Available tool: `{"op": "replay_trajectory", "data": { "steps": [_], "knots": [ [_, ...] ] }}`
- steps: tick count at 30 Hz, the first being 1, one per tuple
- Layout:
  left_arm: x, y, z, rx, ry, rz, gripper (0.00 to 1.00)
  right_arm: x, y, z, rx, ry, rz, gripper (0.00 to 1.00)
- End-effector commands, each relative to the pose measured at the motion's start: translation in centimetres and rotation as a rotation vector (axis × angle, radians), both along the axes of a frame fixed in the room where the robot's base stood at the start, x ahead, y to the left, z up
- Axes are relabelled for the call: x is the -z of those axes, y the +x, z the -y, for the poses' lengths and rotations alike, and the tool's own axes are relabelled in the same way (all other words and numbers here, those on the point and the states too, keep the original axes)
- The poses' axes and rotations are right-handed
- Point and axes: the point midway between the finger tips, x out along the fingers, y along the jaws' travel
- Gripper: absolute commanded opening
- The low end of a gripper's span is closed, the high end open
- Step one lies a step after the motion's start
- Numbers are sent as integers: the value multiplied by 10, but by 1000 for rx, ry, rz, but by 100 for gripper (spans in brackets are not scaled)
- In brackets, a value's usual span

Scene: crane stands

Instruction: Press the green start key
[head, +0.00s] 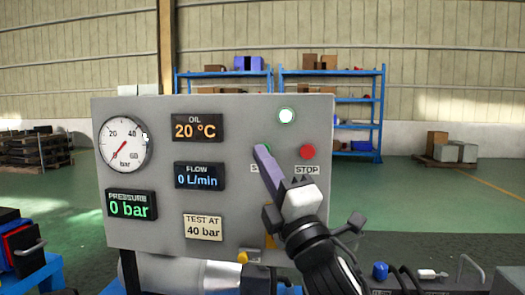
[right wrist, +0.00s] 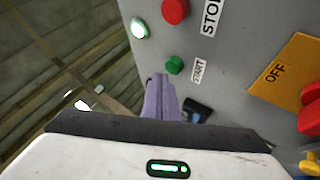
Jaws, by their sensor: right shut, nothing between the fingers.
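The green start key (right wrist: 175,65) shows in the right wrist view on the grey panel, beside its START label (right wrist: 199,70). In the head view my right gripper hides most of the key and part of the label. My right gripper (head: 262,150) is shut and empty, its purple fingers pointing at the panel. In the right wrist view its fingertips (right wrist: 160,77) appear just beside the green key. I cannot tell whether they touch the panel or key. My left gripper is not in view.
The red stop button (head: 308,152) sits right of the start key, with a lit green-white lamp (head: 287,115) above. The grey panel (head: 240,225) carries a pressure gauge (head: 125,144) and displays reading 20 °C, 0 L/min and 0 bar. A red knob (right wrist: 312,108) is on an orange OFF plate (right wrist: 284,80).

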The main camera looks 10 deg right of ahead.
Motion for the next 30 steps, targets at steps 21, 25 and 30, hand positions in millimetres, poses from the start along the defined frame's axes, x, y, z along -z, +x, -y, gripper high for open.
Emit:
{"op": "replay_trajectory", "data": {
  "steps": [21, 25, 30],
  "knots": [
    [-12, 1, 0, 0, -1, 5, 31, 0, -45, -20, -1, 0, -1, 0],
    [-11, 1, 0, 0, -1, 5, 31, 0, -46, -20, -1, 0, -1, 0],
    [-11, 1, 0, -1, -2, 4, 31, 0, -46, -20, -1, -1, 0, 0]
  ]
}}
